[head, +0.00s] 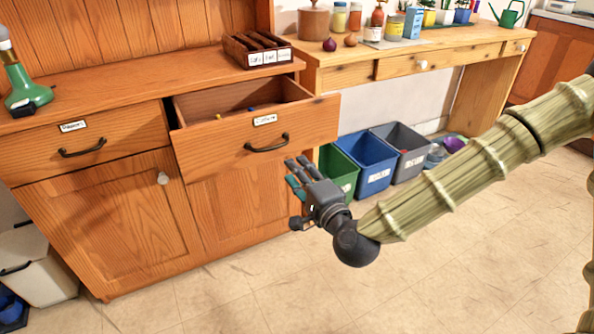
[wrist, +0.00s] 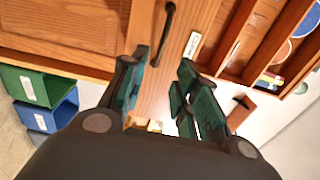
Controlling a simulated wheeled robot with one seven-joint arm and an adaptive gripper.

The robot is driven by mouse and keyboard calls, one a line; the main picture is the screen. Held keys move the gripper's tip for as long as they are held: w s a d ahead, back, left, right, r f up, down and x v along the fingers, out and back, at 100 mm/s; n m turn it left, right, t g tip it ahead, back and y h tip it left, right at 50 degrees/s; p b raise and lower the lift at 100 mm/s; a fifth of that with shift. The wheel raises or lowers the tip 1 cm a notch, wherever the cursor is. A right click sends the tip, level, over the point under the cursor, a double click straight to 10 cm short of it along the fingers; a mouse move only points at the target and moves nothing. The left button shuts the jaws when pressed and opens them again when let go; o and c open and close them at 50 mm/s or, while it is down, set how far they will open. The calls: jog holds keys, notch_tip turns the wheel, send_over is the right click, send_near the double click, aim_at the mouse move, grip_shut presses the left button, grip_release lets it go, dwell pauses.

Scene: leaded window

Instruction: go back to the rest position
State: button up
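My gripper (head: 296,192) is in front of the open drawer, to the lower right of its handle in the head view. Its fingers are spread with a gap between them, and I see nothing held. In the wrist view my gripper (wrist: 163,80) shows the drawer front behind the gap. The drawer (head: 255,135) is pulled out of the wooden cabinet, with a dark handle (head: 267,143) and a white label. The handle also shows in the wrist view (wrist: 164,35), beyond the fingers and apart from them. Part of the drawer's inside is visible, with small items in it.
Green, blue (head: 368,163) and grey bins stand on the floor under the wooden desk (head: 435,65), behind my arm. A divided wooden box (head: 257,48) and a green bottle (head: 24,88) are on the cabinet top. The tiled floor (head: 430,275) in front is clear.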

jog(key=s+d+f+n+g+h, duration=0.1)
jog(key=s+f+n+g, duration=0.4)
jog(key=f, duration=0.9)
jog(key=s+d+f+n+g+h, duration=0.1)
jog(key=s+f+g, duration=0.2)
jog(key=s+f, duration=0.8)
jog(key=s+d+f+n+g+h, duration=0.55)
jog(key=s+d+f+g, duration=0.25)
jog(key=s+d+f, duration=1.05)
notch_tip(320, 180, up, 26)
jog(key=s+a+n+p, duration=0.1)
jog(key=p, duration=2.6)
jog(key=shift+a, duration=0.2)
